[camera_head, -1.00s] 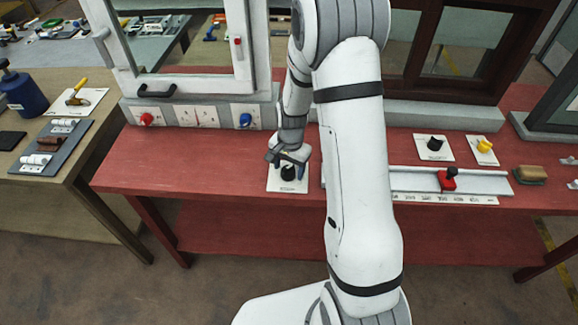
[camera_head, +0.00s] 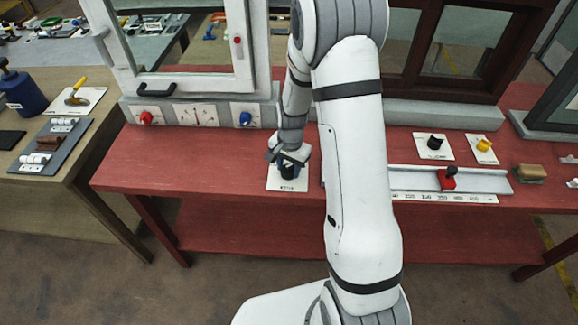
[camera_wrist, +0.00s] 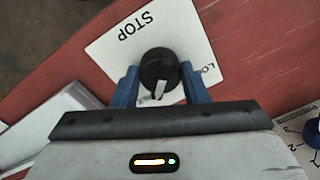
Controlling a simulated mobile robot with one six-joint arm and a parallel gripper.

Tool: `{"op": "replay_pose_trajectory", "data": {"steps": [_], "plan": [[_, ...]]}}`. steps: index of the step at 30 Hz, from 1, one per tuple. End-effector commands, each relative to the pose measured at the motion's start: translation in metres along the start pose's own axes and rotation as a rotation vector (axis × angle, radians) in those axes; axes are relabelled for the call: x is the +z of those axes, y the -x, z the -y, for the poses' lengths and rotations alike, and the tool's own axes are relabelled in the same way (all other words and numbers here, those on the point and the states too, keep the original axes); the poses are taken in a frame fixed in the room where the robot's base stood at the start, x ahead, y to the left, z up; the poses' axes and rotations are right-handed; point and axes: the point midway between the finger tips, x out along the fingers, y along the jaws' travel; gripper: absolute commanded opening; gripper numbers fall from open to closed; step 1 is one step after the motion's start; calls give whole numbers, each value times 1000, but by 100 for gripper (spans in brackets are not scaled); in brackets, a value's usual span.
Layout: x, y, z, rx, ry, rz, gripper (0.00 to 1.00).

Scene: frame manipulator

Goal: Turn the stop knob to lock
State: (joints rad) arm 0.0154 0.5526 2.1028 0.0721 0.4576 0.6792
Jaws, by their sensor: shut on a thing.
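The stop knob (camera_wrist: 158,70) is a round black knob with a white pointer mark, on a white plate (camera_wrist: 112,46) printed STOP and, partly hidden, LOCK. In the wrist view its pointer is toward my gripper's palm, slightly left of straight down. My gripper (camera_wrist: 160,80) has its blue fingers on both sides of the knob, shut on it. In the head view the knob (camera_head: 288,172) stands on its plate (camera_head: 288,186) on the red table, with my gripper (camera_head: 288,162) over it and hiding its top.
Red (camera_head: 146,118) and blue (camera_head: 245,119) knobs sit on the frame ledge behind. Black (camera_head: 434,143) and yellow (camera_head: 485,145) knobs are on plates at right. A rail with a red slider (camera_head: 447,180) lies right of my arm. The red table left of the plate is clear.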

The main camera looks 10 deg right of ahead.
Motion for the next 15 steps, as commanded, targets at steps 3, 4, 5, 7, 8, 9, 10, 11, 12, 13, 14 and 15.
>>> {"op": "replay_pose_trajectory", "data": {"steps": [3, 4, 5, 7, 8, 9, 10, 11, 12, 13, 14, 15], "plan": [[0, -1, 0, 0, 17, 1, 18], [0, -1, 0, 0, 25, 1, 18], [0, -1, 0, 0, 35, 1, 18], [0, -2, 0, 0, 64, 3, 18], [0, -2, 0, 0, 79, 3, 18], [1, -3, 0, 1, 102, 5, 18], [1, -3, 0, 1, 121, 6, 18], [0, -3, 0, 0, 142, 6, 17], [0, -3, 0, 0, 172, 7, 17], [0, -3, 0, 0, 197, 8, 17], [0, -3, 0, 0, 222, 9, 17], [0, -4, 0, 0, 257, 11, 17]]}}
